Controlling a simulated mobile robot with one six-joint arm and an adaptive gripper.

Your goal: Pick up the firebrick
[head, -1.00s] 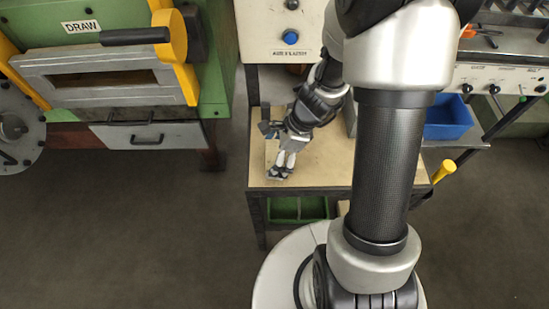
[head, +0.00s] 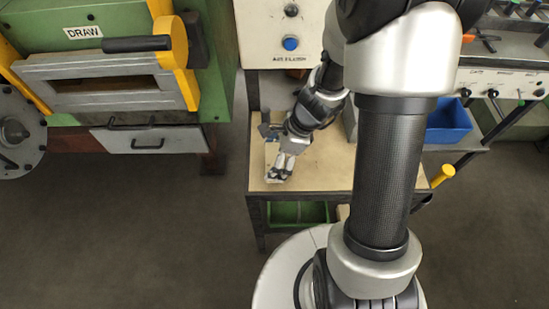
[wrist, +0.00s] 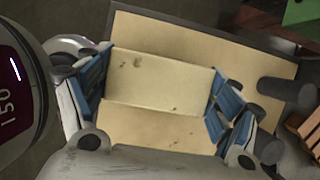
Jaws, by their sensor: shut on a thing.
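The firebrick (wrist: 160,82) is a pale cream block with a few dark specks, seen in the wrist view. It lies crosswise between the blue pads of my gripper (wrist: 158,98), which is shut on its two ends. In the head view my gripper (head: 281,172) points down at the front left of the tan workbench (head: 325,172). The brick is mostly hidden there by the fingers. I cannot tell whether the brick touches the bench top or is slightly above it.
A green furnace with a DRAW label (head: 85,32) and yellow-edged door stands at the left. A control box with a blue button (head: 290,43) is behind the bench. A blue bin (head: 447,122) is at right. A green tray (head: 298,213) sits below the bench top.

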